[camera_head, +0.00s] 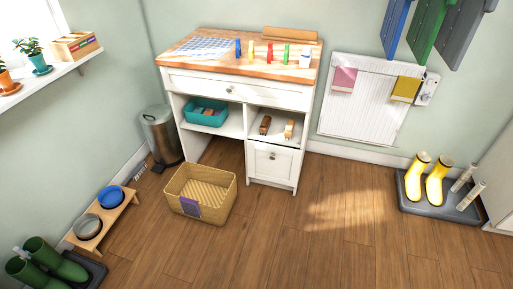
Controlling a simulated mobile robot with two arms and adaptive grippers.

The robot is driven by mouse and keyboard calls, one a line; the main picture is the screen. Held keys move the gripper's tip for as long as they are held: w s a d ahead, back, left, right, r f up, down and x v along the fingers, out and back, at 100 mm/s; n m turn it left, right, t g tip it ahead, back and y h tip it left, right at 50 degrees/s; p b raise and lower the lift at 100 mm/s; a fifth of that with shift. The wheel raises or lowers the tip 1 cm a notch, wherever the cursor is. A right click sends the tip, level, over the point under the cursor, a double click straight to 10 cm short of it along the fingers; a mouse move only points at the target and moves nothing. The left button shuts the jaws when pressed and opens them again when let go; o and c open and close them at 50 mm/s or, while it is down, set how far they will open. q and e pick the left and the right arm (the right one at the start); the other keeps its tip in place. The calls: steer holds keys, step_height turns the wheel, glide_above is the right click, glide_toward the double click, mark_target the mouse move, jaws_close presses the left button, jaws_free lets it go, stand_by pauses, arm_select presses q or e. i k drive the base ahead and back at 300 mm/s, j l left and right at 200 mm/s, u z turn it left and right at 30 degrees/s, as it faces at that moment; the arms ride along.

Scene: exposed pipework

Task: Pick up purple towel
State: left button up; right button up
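A pink-mauve towel (344,79) hangs over the top left of a white wall radiator (360,112). A mustard-yellow towel (405,89) hangs at the radiator's top right. A darker purple patch (190,207) shows on the front of a wicker basket (221,211) on the floor; I cannot tell whether it is cloth or a label. Neither of my grippers is in view.
A white cabinet (273,165) with a wooden top stands at the back, left of the radiator. A boot tray (412,207) with yellow boots stands at right. A bowl stand (104,218) and green boots (57,258) are at left. The middle floor is clear.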

mark_target(190, 206)
steer(key=i+u, duration=0.15)
steer(key=u, duration=0.75)
